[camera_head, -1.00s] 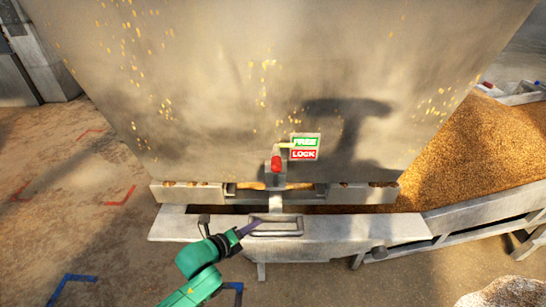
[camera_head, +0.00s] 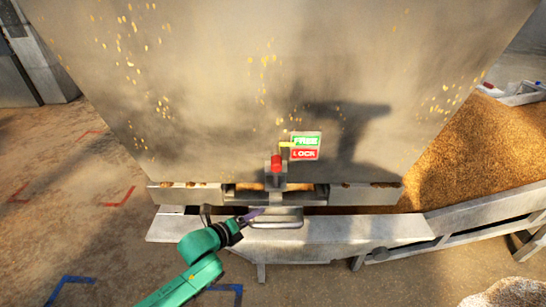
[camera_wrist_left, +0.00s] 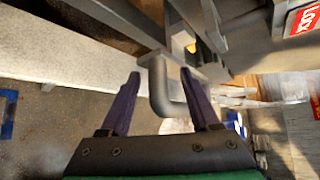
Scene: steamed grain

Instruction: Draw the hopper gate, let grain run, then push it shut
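The hopper (camera_head: 230,90) fills the upper head view. Its gate handle (camera_head: 290,224), a grey loop, sticks out below the hopper front, over the trough's near wall (camera_head: 350,232). A red knob (camera_head: 276,163) sits above the handle. A yellow pointer beside it is level with the green FREE half of the sign (camera_head: 305,146), above red LOCK. My left gripper (camera_head: 256,212) is at the handle's left part. In the left wrist view its purple fingers (camera_wrist_left: 161,95) stand apart on either side of the grey handle bar (camera_wrist_left: 158,85). My right gripper is not in view.
A large grain heap (camera_head: 480,150) lies at the right, beside a metal frame (camera_head: 490,215). A white tray with items (camera_head: 515,94) stands behind it. The floor at left is open, with red and blue corner marks. A pale heap (camera_head: 510,292) is at bottom right.

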